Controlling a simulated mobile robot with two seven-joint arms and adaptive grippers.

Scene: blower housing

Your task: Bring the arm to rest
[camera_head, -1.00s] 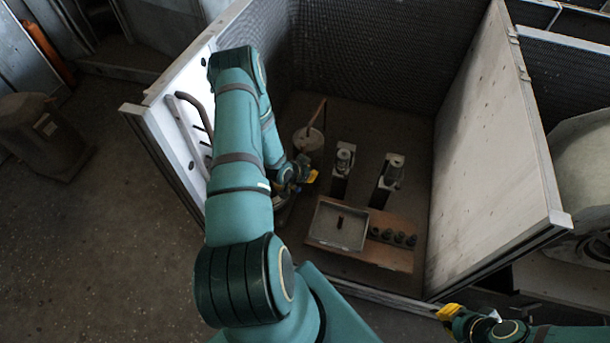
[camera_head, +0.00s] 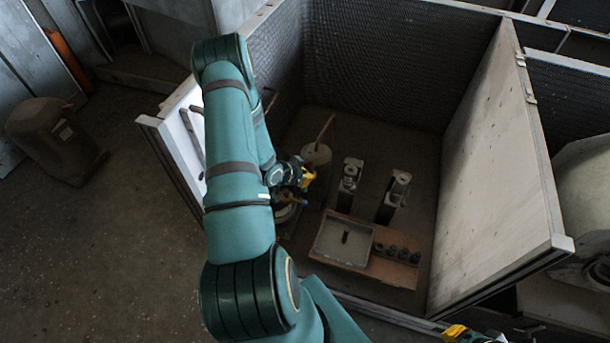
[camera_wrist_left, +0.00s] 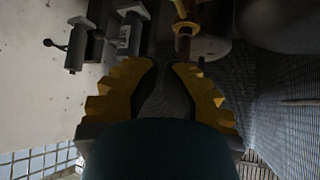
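My left arm comes in from the lower left in the head view and reaches over the left wall of the enclosure. Its gripper (camera_head: 306,178) is inside, near a grey cylinder (camera_head: 316,155) with a brown upright rod. In the left wrist view the two yellow fingers (camera_wrist_left: 165,66) stand apart with nothing seen between them. A brass-coloured fitting (camera_wrist_left: 184,28) is beyond their tips. My right gripper (camera_head: 458,332) shows only as a yellow piece at the bottom edge; its finger state cannot be made out.
A board (camera_head: 394,271) holds a grey tray (camera_head: 328,240) and several dark knobs. Two metal fixtures (camera_head: 349,174) (camera_head: 397,188) stand behind it. A pale panel (camera_head: 500,170) closes the right side. A bin (camera_head: 55,138) stands on open floor at left.

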